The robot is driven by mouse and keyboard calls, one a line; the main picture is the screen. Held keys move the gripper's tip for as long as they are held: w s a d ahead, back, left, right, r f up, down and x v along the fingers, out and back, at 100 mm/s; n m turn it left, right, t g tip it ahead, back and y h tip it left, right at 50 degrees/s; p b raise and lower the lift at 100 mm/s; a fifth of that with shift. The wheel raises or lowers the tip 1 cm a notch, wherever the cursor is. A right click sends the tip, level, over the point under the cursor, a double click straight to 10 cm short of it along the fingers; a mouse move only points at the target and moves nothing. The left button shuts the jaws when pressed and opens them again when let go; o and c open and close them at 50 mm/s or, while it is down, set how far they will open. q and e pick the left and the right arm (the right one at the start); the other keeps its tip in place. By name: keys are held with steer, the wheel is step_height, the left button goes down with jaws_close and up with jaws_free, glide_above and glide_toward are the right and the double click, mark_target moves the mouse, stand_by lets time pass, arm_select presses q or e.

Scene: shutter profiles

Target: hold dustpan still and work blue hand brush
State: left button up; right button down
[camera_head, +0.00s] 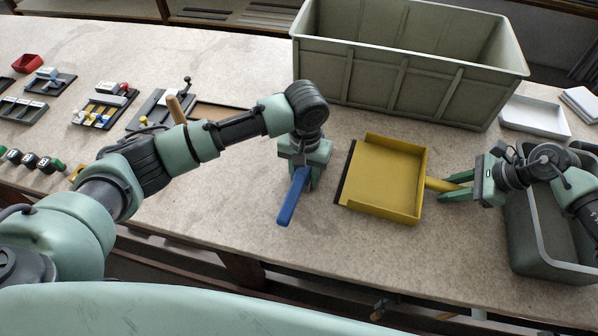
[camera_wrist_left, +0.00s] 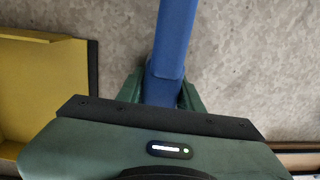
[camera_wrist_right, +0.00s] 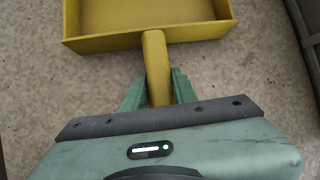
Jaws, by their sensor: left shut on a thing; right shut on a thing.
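The yellow dustpan (camera_head: 385,178) lies on the table with its dark-lipped open edge to the left and its handle to the right. My right gripper (camera_head: 452,189) is shut on the dustpan's handle; the handle also shows between the fingers in the right wrist view (camera_wrist_right: 156,70). The blue hand brush (camera_head: 292,198) is left of the dustpan, apart from it. My left gripper (camera_head: 306,172) is shut on the brush, seen also in the left wrist view (camera_wrist_left: 173,50). The brush's bristles are hidden in every view.
A large grey-green crate (camera_head: 400,75) stands behind the dustpan. A grey bin (camera_head: 535,235) is at the right, close to my right arm. A white tray (camera_head: 535,117) sits at the back right. Several small fixtures (camera_head: 105,105) lie on the left. The table front is clear.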

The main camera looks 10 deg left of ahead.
mark_target(325, 189)
stand_by(0.3)
arm_select(q)
steer(key=shift+s+d, duration=0.15)
steer(key=shift+d, duration=1.25)
steer(key=shift+d, duration=0.1)
steer(key=shift+s+d, duration=0.15)
steer(key=shift+d, duration=1.1)
steer(key=shift+r, duration=3.05)
steer(key=shift+a, duration=0.1)
steer(key=shift+w+a+f, duration=0.25)
steer(key=shift+a+f, duration=0.1)
steer(key=shift+a, duration=2.4)
steer(key=shift+w+a+f, duration=0.3)
steer(key=shift+a+f, duration=0.05)
steer(key=shift+a, duration=2.4)
steer(key=shift+w+a+f, duration=0.25)
steer(key=shift+a+f, duration=0.1)
steer(key=shift+a, duration=2.4)
